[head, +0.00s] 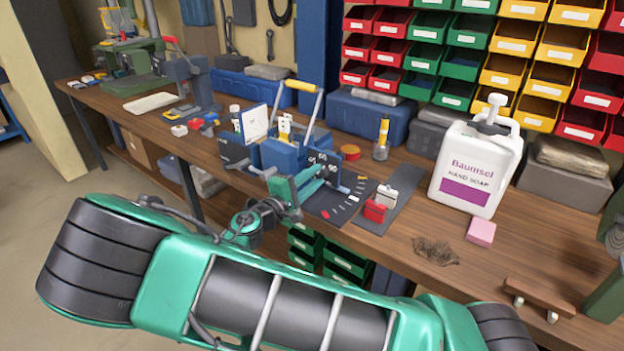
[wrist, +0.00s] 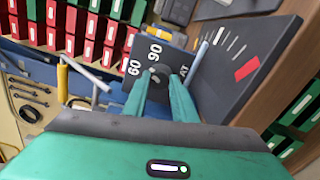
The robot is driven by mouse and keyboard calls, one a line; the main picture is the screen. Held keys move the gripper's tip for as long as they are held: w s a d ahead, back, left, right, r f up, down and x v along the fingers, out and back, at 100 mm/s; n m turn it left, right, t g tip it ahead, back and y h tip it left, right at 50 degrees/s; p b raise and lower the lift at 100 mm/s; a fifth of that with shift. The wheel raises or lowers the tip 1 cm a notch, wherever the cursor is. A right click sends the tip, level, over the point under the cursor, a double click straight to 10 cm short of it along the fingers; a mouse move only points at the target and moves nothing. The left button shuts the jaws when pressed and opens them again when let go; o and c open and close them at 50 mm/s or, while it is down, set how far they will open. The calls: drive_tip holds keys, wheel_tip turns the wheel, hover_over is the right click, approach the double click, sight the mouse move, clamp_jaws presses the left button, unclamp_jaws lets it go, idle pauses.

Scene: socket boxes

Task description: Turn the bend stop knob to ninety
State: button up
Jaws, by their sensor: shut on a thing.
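The bend stop knob (wrist: 159,71) is a small dark knob on a dark dial plate (wrist: 129,87) with white marks; "60", "90" and a partly hidden "AT" are readable. The dial plate also shows in the head view (head: 334,157), on the right end of the blue bending machine (head: 283,156). My gripper (wrist: 160,82) has its two green fingers on either side of the knob, shut on it. In the head view my gripper (head: 318,176) reaches the dial from the front. Where the knob points is hard to tell.
A dark plate with white scale marks and a red patch (wrist: 246,69) lies beside the dial. Yellow-gripped lever handles (head: 301,86) rise above the machine.

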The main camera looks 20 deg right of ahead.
drive_tip(key=m, duration=0.6)
drive_tip(key=shift+s+f, duration=0.1)
drive_tip(key=shift+f, duration=0.15)
drive_tip(key=shift+f+m, duration=0.1)
drive_tip(key=shift+m, duration=0.2)
drive_tip(key=o, duration=1)
drive_tip(key=shift+o, duration=0.2)
drive_tip(key=v, duration=1)
drive_tip(key=shift+a, duration=0.35)
drive_tip(key=shift+s, duration=0.15)
